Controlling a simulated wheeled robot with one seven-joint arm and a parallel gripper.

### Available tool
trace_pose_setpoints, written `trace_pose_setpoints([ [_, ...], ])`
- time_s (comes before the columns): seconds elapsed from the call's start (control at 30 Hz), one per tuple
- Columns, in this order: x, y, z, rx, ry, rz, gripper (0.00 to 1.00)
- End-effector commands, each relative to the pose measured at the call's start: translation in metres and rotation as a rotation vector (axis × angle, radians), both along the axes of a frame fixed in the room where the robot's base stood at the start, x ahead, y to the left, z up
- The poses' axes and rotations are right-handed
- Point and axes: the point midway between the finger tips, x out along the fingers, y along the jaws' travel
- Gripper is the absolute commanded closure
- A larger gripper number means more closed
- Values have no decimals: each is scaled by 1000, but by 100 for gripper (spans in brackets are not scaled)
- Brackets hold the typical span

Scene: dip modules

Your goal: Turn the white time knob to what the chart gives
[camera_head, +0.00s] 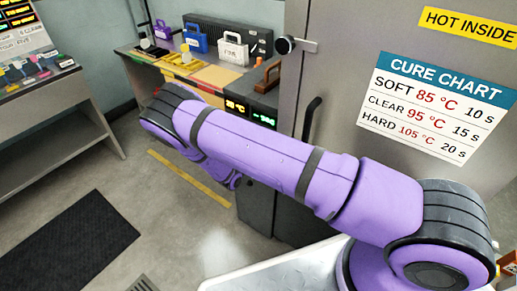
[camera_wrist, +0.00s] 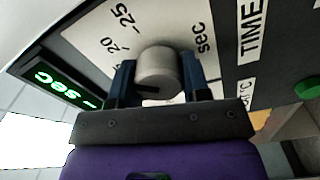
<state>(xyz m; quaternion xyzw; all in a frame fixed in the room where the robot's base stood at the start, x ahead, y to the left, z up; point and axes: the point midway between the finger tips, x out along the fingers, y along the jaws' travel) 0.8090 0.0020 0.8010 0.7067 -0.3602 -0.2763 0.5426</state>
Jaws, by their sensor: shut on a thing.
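In the wrist view the pale grey-white time knob (camera_wrist: 158,68) sits on a white dial (camera_wrist: 101,46) marked 20, 25 and "sec", beside a TIME label (camera_wrist: 251,28). My gripper (camera_wrist: 159,80) is shut on the knob, one dark finger on each side. A dark mark shows low on the knob's face. The green display (camera_wrist: 64,88) reads dashes and "sec". In the head view the cure chart (camera_head: 440,108) gives soft 85 °C 10 s, clear 95 °C 15 s, hard 105 °C 20 s. My arm hides the knob and gripper there.
A green button (camera_wrist: 308,88) shows at the wrist view's right edge. In the head view purple (camera_head: 162,30), blue (camera_head: 195,39) and white (camera_head: 233,49) cases stand on the counter. A grey cabinet door (camera_head: 345,30) with a dark handle stands near my arm.

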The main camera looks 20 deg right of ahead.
Motion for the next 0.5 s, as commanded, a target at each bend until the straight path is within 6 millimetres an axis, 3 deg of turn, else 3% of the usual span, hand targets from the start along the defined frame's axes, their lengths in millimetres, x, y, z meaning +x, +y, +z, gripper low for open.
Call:
trace_pose_setpoints([
  [0.33,0,0,-1,2,0,1,80],
  [0.37,0,0,-1,2,0,1,52],
  [0.43,0,0,-1,2,0,1,36],
  [0.5,0,0,0,1,0,0,31],
])
